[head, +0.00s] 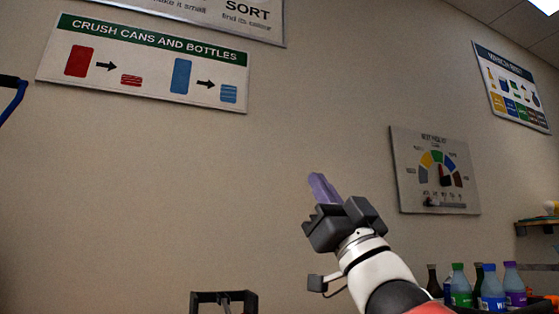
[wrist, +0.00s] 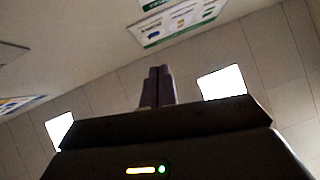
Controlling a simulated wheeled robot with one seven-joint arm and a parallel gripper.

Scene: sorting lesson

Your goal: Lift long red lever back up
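No long red lever can be made out in either view. My gripper (head: 320,183) is raised in front of the beige wall in the head view, pointing up and to the left. Its two purple fingers are together with nothing visible between them. The fingers (wrist: 158,72) also show side by side in the wrist view, pointing up toward the ceiling and a wall sign.
Several bottles with coloured caps (head: 490,288) stand at the lower right. A shelf (head: 535,222) is at the right edge. A dark frame (head: 224,297) rises at the bottom middle. A gauge sign (head: 436,172) hangs on the wall. The space left of my gripper looks clear.

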